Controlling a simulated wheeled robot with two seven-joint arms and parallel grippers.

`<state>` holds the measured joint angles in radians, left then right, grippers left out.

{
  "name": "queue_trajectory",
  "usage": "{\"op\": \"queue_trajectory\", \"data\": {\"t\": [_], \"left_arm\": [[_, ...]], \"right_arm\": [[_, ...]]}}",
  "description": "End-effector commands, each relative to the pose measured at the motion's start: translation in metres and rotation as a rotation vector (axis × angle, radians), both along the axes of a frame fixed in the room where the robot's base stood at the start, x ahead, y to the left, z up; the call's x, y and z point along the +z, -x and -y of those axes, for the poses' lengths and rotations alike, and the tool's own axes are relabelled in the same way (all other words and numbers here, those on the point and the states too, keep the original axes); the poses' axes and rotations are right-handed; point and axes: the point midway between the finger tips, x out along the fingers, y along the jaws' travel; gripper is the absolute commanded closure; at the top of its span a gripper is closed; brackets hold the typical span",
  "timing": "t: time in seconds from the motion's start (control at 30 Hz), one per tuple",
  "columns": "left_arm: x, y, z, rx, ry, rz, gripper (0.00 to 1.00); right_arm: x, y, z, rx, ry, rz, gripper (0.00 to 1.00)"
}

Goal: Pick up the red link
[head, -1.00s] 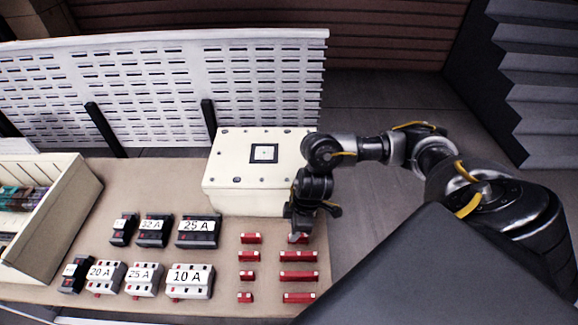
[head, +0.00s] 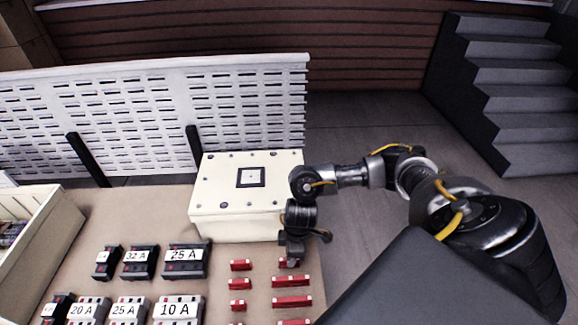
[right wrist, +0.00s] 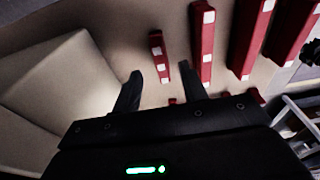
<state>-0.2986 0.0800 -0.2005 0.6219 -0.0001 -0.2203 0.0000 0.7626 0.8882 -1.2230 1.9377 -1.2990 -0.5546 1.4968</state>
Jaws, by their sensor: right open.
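Several red links with pale ends lie on the tan table in two columns, shorter ones like this link (head: 240,284) on the left and longer ones like this link (head: 292,281) on the right. My right gripper (head: 291,256) points down over the rearmost link of the right column and partly hides it. In the right wrist view, my right gripper (right wrist: 160,88) is open and empty. A short red link (right wrist: 158,62) lies just beyond the gap between its fingertips. A longer red link (right wrist: 203,45) lies beside the right finger. My left gripper is out of view.
A cream box (head: 213,213) stands close behind and left of my right gripper. Labelled breakers (head: 187,270) sit left of the links. A cream bin (head: 50,235) is at the far left. A white slotted panel (head: 240,105) stands behind the table.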

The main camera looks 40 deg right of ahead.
Motion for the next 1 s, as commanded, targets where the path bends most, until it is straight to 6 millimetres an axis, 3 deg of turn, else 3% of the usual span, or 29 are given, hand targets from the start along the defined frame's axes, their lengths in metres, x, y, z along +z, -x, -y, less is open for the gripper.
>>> {"op": "queue_trajectory", "data": {"t": [0.27,0.57,0.9,1.0], "left_arm": [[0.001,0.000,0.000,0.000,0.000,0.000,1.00],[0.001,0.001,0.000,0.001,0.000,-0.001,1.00],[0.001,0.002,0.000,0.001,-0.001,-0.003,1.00],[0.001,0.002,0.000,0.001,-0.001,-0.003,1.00]], "right_arm": [[-0.039,0.000,-0.005,-0.002,0.002,-0.003,0.57],[-0.044,-0.001,-0.005,-0.001,0.001,-0.001,0.57],[-0.043,-0.001,-0.005,0.000,0.001,-0.001,1.00],[-0.043,-0.001,-0.005,0.000,0.001,-0.001,1.00]]}}
